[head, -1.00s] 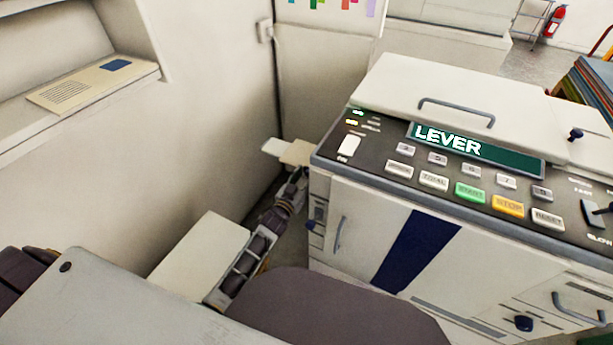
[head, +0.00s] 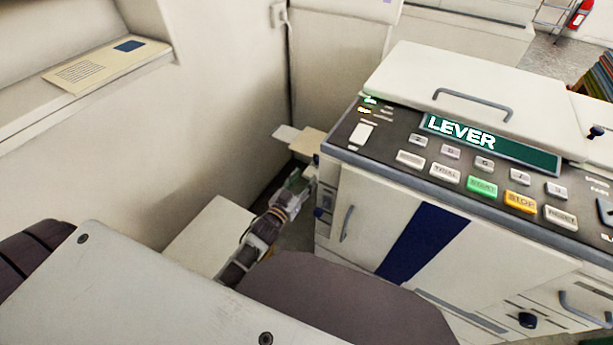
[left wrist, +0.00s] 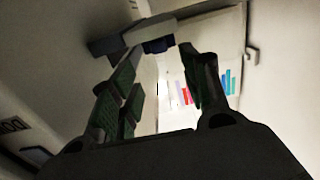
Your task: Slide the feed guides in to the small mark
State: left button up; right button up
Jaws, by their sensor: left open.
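The printing machine (head: 400,205) has a panel that reads LEVER. A cream ledge (head: 306,141) juts from its left side, with a paler flat piece (head: 286,133) beyond it. I cannot make out the feed guides or a small mark with certainty. My left gripper (head: 296,183) is just below the ledge, close to the machine's left side. In the left wrist view, its two fingers (left wrist: 162,58) are apart, and a pale and dark grey part (left wrist: 146,34) lies across beyond their tips. I cannot tell whether they touch it. My right gripper is not in view.
A pale box-like surface (head: 208,238) stands below my left forearm. A wall with a shelf (head: 75,100) closes off the left, leaving a narrow gap beside the machine.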

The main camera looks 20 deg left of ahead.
pick_arm(q)
jog(key=shift+s+a, duration=0.2)
jog(key=shift+s, duration=1.25)
jog(key=shift+s+f, duration=0.1)
